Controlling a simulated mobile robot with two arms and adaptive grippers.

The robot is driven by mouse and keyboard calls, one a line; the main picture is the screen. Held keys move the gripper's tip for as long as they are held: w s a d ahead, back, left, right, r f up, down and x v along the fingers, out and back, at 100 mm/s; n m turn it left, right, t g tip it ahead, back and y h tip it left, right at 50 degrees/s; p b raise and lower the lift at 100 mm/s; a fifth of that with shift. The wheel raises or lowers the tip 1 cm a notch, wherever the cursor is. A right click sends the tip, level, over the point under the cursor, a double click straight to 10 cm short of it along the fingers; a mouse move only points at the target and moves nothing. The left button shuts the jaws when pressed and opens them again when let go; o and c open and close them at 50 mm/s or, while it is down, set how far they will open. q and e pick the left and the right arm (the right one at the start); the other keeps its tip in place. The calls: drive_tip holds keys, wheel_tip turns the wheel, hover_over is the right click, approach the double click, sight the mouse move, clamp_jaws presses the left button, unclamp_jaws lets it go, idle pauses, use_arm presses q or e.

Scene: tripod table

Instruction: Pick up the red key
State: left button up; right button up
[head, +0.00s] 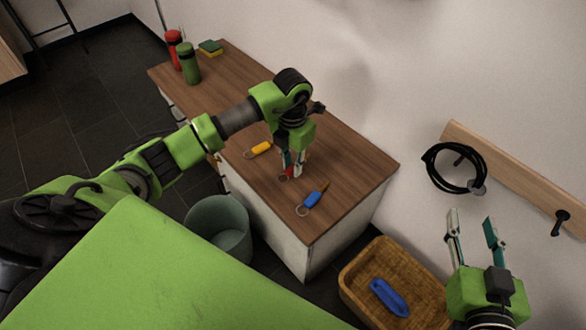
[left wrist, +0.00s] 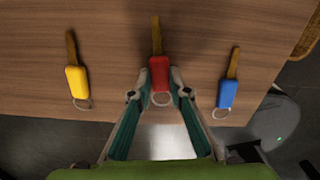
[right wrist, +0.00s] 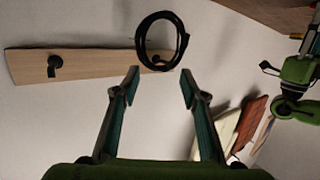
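The red key (left wrist: 159,73) lies on the wooden tabletop between a yellow key (left wrist: 77,81) and a blue key (left wrist: 227,94). My left gripper (left wrist: 160,78) points down at it, its fingertips drawn in against both sides of the red fob. In the head view my left gripper (head: 291,170) hides most of the red key; the yellow key (head: 261,149) and blue key (head: 313,198) lie on either side. No lift off the table is visible. My right gripper (head: 474,228) is open and empty, away from the table; it also shows in the right wrist view (right wrist: 160,75).
A red bottle (head: 173,50), green bottle (head: 189,64) and sponge (head: 210,47) stand at the table's far end. A bin (head: 217,225) stands beside the table. A basket (head: 361,262) holds a blue object (head: 389,297). A black cable coil (head: 428,170) hangs on a wall rack (head: 520,180).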

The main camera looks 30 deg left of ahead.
sight(292, 167)
idle(0.4)
use_arm(q)
drive_tip(key=shift+r, duration=0.2)
wheel_tip(292, 167, up, 3)
drive_tip(key=shift+r+p, duration=0.1)
drive_tip(key=shift+p, duration=0.7)
drive_tip(key=s+d+r+p, duration=0.3)
drive_tip(key=s+d+r, duration=0.6)
drive_tip(key=s, duration=0.1)
drive_tip(key=shift+s+d+r+p, duration=0.15)
drive_tip(key=shift+s+r+p, duration=0.1)
drive_tip(key=shift+p, duration=0.1)
use_arm(e)
drive_tip(key=s+d+f+g+h, duration=0.1)
drive_tip(key=s+d+f+g, duration=0.2)
drive_tip(key=s, duration=0.6)
drive_tip(key=s+d+f+g+h, duration=0.2)
drive_tip(key=s+d+f+g, duration=0.1)
drive_tip(key=s+f+g, duration=0.5)
wheel_tip(292, 167, down, 2)
drive_tip(key=shift+s+d+f+m, duration=0.25)
drive_tip(key=shift+s+d+m, duration=0.05)
drive_tip(key=shift+s, duration=0.3)
